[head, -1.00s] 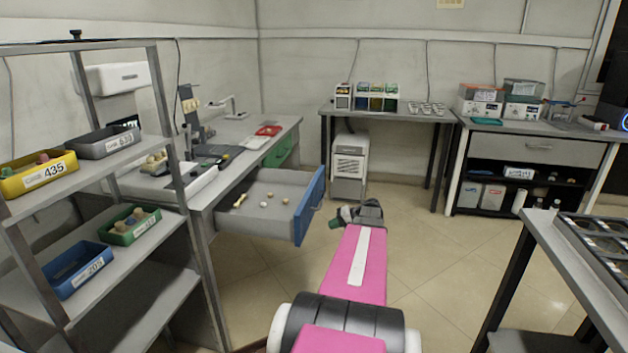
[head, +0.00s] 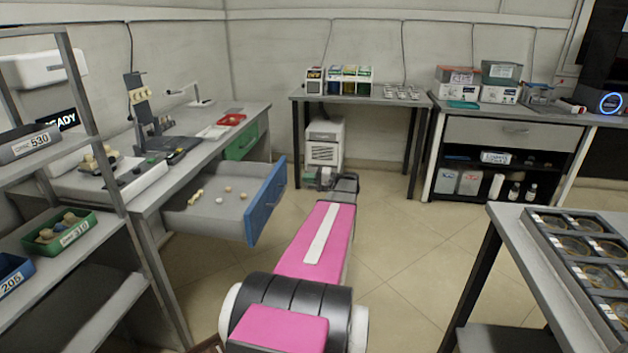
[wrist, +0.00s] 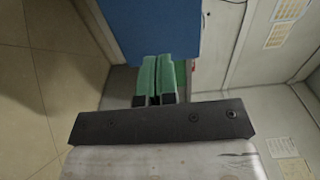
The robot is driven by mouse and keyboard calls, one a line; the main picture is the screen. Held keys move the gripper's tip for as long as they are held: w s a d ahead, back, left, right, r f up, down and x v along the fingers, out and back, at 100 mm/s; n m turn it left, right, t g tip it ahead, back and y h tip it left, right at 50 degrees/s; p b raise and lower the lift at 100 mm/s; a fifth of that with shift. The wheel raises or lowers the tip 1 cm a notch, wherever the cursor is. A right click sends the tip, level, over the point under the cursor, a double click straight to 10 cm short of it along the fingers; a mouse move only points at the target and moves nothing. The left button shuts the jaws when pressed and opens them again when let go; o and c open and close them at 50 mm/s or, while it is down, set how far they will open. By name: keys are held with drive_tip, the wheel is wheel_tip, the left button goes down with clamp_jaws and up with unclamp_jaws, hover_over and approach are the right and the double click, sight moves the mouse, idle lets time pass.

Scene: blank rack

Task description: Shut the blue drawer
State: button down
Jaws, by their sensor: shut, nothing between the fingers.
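The blue drawer (head: 266,202) is pulled well out of the left workbench. Its blue front faces right, and a few small pale items lie in its grey tray. In the wrist view the blue front (wrist: 155,25) fills the top middle, just beyond my fingertips. My gripper (head: 325,177) is to the right of the drawer front in the head view, at the end of my pink arm. In the wrist view its green fingers (wrist: 157,75) are together and empty. Whether they touch the drawer front cannot be told.
A shut green drawer (head: 241,142) is farther along the same bench. A grey shelf rack with bins (head: 62,232) stands at the left. A table with a tray of round dishes (head: 545,235) is at the right. The floor (head: 395,245) between is clear.

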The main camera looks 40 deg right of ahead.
sight(282, 176)
drive_tip(key=x, duration=0.8)
drive_tip(key=shift+w+a, duration=0.1)
drive_tip(key=shift+a, duration=0.1)
drive_tip(key=shift+w, duration=0.1)
drive_tip(key=x, duration=3.1)
drive_tip(key=shift+a, duration=0.1)
drive_tip(key=shift+w, duration=0.1)
